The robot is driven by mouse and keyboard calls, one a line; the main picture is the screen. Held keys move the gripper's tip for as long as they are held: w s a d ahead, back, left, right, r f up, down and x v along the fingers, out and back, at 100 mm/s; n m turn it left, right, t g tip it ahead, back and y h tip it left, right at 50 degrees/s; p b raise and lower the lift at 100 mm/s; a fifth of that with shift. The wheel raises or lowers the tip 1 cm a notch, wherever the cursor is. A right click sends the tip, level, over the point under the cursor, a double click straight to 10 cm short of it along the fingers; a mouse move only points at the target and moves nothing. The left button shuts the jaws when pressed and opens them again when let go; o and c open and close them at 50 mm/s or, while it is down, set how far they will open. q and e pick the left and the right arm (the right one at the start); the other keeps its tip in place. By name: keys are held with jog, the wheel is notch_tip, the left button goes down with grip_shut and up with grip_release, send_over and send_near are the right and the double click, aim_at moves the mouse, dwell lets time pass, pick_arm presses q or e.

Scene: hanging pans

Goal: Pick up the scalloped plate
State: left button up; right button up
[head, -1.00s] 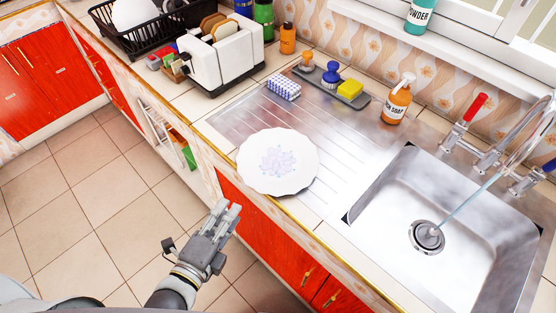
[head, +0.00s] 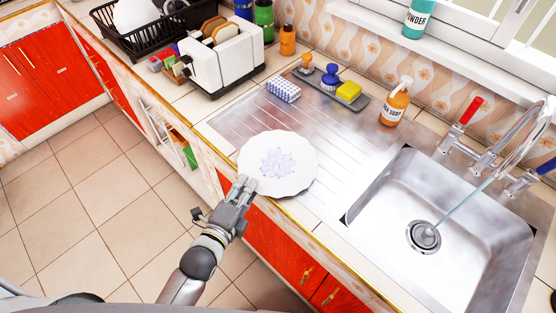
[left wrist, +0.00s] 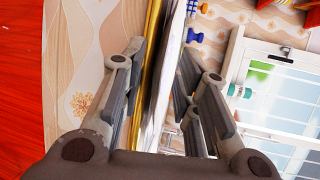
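The scalloped plate (head: 278,163) is white with a pale lilac flower pattern in the middle. It lies on the steel drainboard, its near-left rim by the counter's front edge. My left gripper (head: 246,184) is at that near-left rim and covers a little of it in the head view. In the left wrist view my left gripper (left wrist: 162,75) has its fingers spread apart. The plate shows there nearly edge-on as a white strip (left wrist: 172,50) between the fingers. I cannot tell whether any finger touches it. My right gripper is not in view.
The sink basin (head: 440,235) with running water is right of the plate. A tray (head: 337,88) with brushes and a yellow sponge, a soap bottle (head: 394,104) and a blue checked block (head: 284,89) stand behind. A toaster (head: 222,60) is at the back left.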

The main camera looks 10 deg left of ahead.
pick_arm(q)
jog(key=shift+w, duration=0.1)
grip_shut()
jog(key=shift+r, duration=0.15)
dwell(0.4)
